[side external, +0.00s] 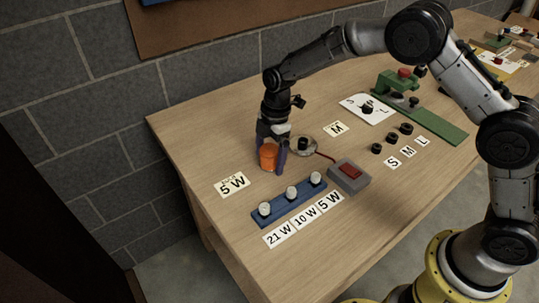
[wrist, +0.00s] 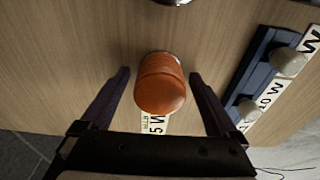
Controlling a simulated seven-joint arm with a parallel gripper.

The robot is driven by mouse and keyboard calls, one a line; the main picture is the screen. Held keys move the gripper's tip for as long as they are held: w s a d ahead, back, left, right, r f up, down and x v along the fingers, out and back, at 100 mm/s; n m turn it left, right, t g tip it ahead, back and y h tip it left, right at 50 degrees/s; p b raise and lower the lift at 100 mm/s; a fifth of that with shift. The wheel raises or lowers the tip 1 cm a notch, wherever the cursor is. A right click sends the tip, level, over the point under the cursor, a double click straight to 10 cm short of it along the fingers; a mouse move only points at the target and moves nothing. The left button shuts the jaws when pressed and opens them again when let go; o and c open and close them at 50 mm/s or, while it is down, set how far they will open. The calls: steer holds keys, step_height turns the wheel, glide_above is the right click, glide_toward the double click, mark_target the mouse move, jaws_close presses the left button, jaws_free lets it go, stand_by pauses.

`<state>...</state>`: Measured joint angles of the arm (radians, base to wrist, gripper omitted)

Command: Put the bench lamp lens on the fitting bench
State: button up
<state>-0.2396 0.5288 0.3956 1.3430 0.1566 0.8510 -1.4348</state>
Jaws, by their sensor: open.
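The orange lamp lens (side external: 268,158) is a rounded amber cap standing at the left part of the wooden bench top (side external: 215,125). In the wrist view the lens (wrist: 160,85) sits between my two fingers, with a gap on both sides and a greyish rim at its far end. My gripper (side external: 271,162) points down around it and is open; it also shows in the wrist view (wrist: 159,74). I cannot tell whether the lens rests on the wood or on a fitting under it.
A round metal base (side external: 302,146) with a dark centre stands just right of the lens, wired to a grey box with a red switch (side external: 348,176). A blue bulb rack (side external: 290,201) is in front. A "5 W" card (side external: 232,184) lies left. A green fixture (side external: 420,112) stands behind.

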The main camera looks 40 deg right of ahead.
mark_target(273, 147)
steer(key=shift+r, duration=0.15)
steer(key=r, duration=0.3)
steer(key=d+r, duration=0.1)
steer(key=r, duration=0.7)
steer(key=shift+d, duration=0.15)
steer(key=s+d+r+m+t, duration=0.1)
steer(key=s+d+r+m, duration=0.3)
steer(key=s+r, duration=0.3)
steer(key=s+d+r+m+t, duration=0.2)
steer(key=s+d+r+m, duration=0.35)
steer(key=s, duration=0.25)
steer(key=s+d+f+m+t, duration=0.1)
steer(key=s+m, duration=0.3)
steer(key=s, duration=0.4)
steer(key=s+d+f+m+t+h, duration=0.1)
steer(key=s+m, duration=0.3)
steer(key=s, duration=0.5)
steer(key=shift+d+f+t, duration=0.3)
steer(key=shift+d+f, duration=0.25)
steer(key=shift+d, duration=0.3)
